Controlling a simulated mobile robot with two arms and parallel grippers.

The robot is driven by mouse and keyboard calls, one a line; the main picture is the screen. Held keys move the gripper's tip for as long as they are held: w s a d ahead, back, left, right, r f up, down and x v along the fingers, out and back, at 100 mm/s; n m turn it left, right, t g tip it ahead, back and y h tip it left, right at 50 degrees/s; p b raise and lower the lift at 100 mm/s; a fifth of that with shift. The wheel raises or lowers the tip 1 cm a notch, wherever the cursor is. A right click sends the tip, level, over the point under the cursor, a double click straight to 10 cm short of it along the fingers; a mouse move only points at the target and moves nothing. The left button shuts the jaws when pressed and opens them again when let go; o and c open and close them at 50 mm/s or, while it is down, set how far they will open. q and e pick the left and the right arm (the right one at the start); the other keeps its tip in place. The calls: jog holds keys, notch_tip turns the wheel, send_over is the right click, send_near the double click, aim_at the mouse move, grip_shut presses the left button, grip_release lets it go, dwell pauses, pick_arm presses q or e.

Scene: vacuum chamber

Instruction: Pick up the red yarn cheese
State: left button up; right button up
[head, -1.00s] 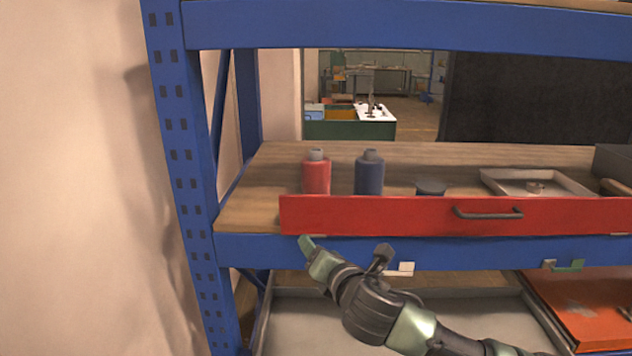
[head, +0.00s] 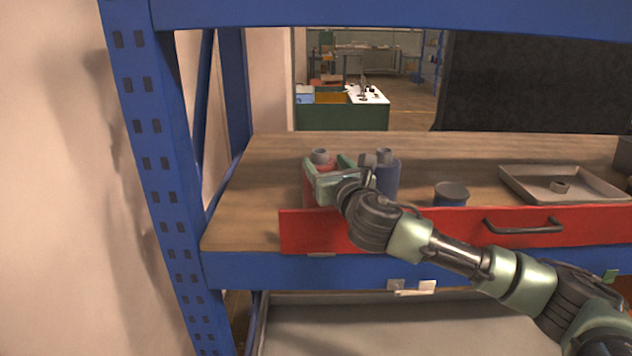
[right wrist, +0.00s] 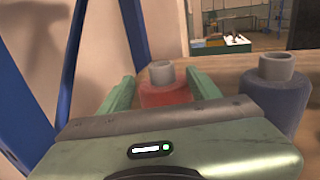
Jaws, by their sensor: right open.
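The red yarn cheese, a red bottle-shaped item with a grey top (head: 320,157), stands upright on the wooden shelf behind the red front panel. It also shows in the right wrist view (right wrist: 166,94). My right gripper (head: 327,170) is open at the red item, its green fingers on either side of it. In the right wrist view the fingers (right wrist: 163,86) flank the red body; whether they touch it I cannot tell. Part of the red body is hidden by the gripper. My left gripper is not in view.
A dark blue bottle-shaped item (head: 386,178) stands close on the right, also in the right wrist view (right wrist: 275,95). A low blue item with a dark top (head: 451,194) and a grey tray (head: 518,190) stand further right. The red panel (head: 450,222) and blue post (head: 150,150) bound the space.

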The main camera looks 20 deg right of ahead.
aim_at(323, 158)
jog(key=shift+w+r+p, duration=0.3)
jog(key=shift+w+p, duration=0.1)
jog(key=shift+w, duration=0.25)
jog(key=w, duration=0.2)
jog(key=w+p, duration=0.1)
jog(key=w, duration=0.1)
jog(key=shift+w+d+f, duration=0.1)
jog(key=shift+f, duration=0.25)
grip_shut()
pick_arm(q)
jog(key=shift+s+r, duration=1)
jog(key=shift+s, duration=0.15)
pick_arm(e)
jog(key=shift+r, duration=0.1)
